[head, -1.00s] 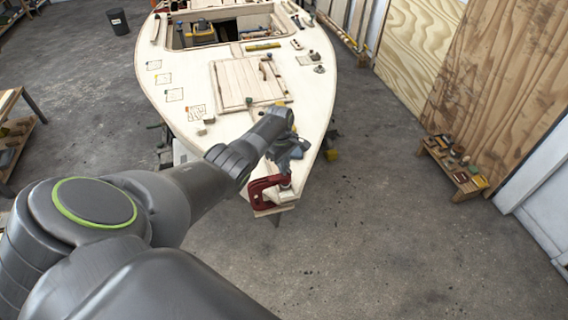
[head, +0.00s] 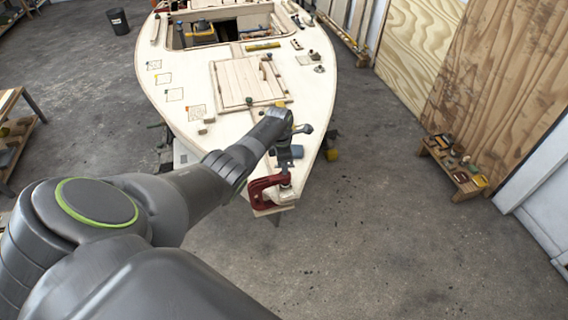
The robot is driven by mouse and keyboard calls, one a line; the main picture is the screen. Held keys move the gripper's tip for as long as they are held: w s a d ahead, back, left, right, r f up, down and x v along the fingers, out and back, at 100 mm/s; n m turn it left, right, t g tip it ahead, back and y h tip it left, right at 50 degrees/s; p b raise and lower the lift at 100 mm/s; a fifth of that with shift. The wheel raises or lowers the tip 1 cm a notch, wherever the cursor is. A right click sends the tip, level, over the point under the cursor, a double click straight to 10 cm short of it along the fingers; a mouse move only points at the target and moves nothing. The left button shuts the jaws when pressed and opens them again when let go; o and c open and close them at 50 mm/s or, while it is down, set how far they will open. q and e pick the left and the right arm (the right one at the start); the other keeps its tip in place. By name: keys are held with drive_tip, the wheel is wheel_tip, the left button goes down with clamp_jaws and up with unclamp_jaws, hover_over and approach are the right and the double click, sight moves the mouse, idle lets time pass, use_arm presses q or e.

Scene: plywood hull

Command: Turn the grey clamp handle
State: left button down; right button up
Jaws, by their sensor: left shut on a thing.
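A dark red clamp (head: 262,190) grips the pointed bow end of the plywood hull (head: 240,150). My left arm reaches in from the left, and my left gripper (head: 285,168) points down over the top of the clamp, just right of its red frame. It is shut on the grey clamp handle, which is small and mostly hidden by the gripper at this distance. A pale block shows at the clamp's lower right, by the bow tip. My right gripper is not in view.
A hatch panel (head: 245,82) and small parts lie on the deck behind my gripper. A low wooden bench (head: 455,168) with tools stands at the right by leaning plywood sheets (head: 505,90). The floor (head: 390,250) right of the bow is clear.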

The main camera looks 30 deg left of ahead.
use_arm(q)
drive_tip(key=shift+s+f+n, duration=0.15)
drive_tip(key=shift+f+n, duration=0.05)
drive_tip(key=shift+n, duration=0.7)
drive_tip(key=c, duration=1.6)
unclamp_jaws()
drive_tip(key=shift+o, duration=1.2)
drive_tip(key=shift+a, duration=0.15)
drive_tip(key=shift+r, duration=0.15)
drive_tip(key=shift+r, duration=0.8)
wheel_tip(320, 180, up, 16)
drive_tip(key=b, duration=0.3)
drive_tip(key=shift+s+a+f, duration=0.25)
drive_tip(key=shift+s+a, duration=0.1)
